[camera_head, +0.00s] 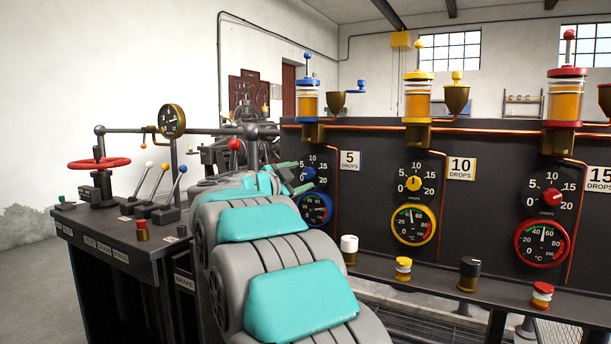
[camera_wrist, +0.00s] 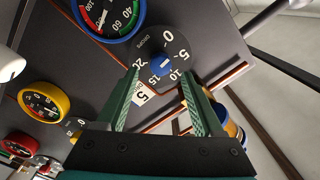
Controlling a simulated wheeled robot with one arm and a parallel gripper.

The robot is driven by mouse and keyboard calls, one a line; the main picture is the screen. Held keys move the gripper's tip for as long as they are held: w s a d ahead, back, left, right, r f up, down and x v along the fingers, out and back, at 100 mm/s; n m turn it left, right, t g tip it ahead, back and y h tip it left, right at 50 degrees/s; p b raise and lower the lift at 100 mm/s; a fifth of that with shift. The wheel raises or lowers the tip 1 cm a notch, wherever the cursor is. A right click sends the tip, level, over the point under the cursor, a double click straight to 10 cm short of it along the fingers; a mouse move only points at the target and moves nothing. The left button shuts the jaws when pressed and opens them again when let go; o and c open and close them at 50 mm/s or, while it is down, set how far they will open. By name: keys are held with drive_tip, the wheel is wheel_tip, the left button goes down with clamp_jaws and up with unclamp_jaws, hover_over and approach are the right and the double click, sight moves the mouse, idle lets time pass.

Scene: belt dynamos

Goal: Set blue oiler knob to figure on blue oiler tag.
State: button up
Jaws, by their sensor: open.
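The blue oiler knob (camera_head: 309,173) sits on a black dial marked 0 to 20 on the dark panel, and it also shows in the wrist view (camera_wrist: 160,66). A pale mark on it seems to face the 5 to 10 side, but it is too small to read surely. The blue oiler tag (camera_head: 350,161) reads 5 drops; it is partly hidden behind a finger in the wrist view (camera_wrist: 141,97). My gripper (camera_head: 294,179) has green fingers. It is open, just in front of the knob, with its fingertips (camera_wrist: 161,76) on either side and apparently not closed on it.
A blue-rimmed gauge (camera_head: 315,208) is just below the knob. A copper pipe (camera_head: 337,192) runs down beside the dial. Yellow (camera_head: 413,184) and red (camera_head: 551,197) oiler knobs are to the right. Levers (camera_head: 160,182) and a red handwheel (camera_head: 99,163) are at left.

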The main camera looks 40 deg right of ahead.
sight(307, 174)
drive_tip(key=shift+x, duration=1.95)
drive_tip(key=shift+c, duration=0.3)
clamp_jaws()
